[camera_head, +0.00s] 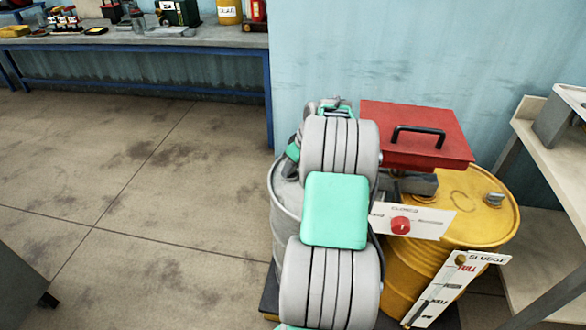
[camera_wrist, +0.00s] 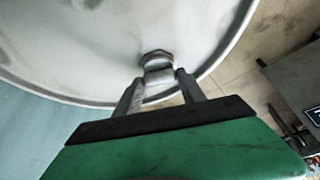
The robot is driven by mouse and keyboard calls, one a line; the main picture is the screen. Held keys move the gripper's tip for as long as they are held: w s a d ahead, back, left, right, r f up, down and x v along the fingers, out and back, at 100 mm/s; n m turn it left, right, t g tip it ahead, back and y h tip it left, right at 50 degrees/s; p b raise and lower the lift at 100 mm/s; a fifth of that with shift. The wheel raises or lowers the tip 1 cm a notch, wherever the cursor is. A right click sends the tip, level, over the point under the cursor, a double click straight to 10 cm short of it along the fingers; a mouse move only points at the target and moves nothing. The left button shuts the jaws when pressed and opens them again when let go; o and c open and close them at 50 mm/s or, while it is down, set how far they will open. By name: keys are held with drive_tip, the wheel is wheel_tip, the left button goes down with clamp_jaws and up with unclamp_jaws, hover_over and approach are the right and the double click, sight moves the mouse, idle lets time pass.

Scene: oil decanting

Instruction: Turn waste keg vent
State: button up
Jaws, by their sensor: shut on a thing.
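A pale grey metal keg (camera_wrist: 90,50) fills much of the wrist view, with its raised rim curving across. A small metal vent fitting (camera_wrist: 156,58) with a faceted top stands on its lid near the rim. My gripper (camera_wrist: 158,82) has its two fingers closed around the near part of this fitting. In the head view the grey keg (camera_head: 284,195) shows only at its left side, behind my arm.
A yellow drum (camera_head: 405,275) stands to the right, with a red lidded box (camera_head: 415,150), a "CLOSED" sign (camera_head: 425,222) and a sludge gauge (camera_head: 455,290). A shelf (camera_head: 560,150) is at the right edge. A cluttered bench (camera_head: 150,45) stands at the back left.

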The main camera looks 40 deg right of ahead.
drive_tip(key=m+h, duration=0.1)
drive_tip(key=m, duration=0.1)
drive_tip(key=m+h, duration=0.1)
drive_tip(key=m, duration=0.2)
drive_tip(key=shift+w+a+b, duration=0.1)
drive_tip(key=shift+a+b, duration=0.1)
drive_tip(key=shift+b, duration=0.15)
drive_tip(key=m+g+h, duration=0.1)
drive_tip(key=m, duration=0.2)
drive_tip(key=m+h, duration=0.1)
drive_tip(key=m, duration=0.2)
drive_tip(key=shift+w+r+m+g, duration=0.1)
drive_tip(key=shift+m+g, duration=0.3)
drive_tip(key=o, duration=1.4)
drive_tip(key=shift+c, duration=0.2)
drive_tip(key=v, duration=0.7)
drive_tip(key=shift+a+r, duration=0.25)
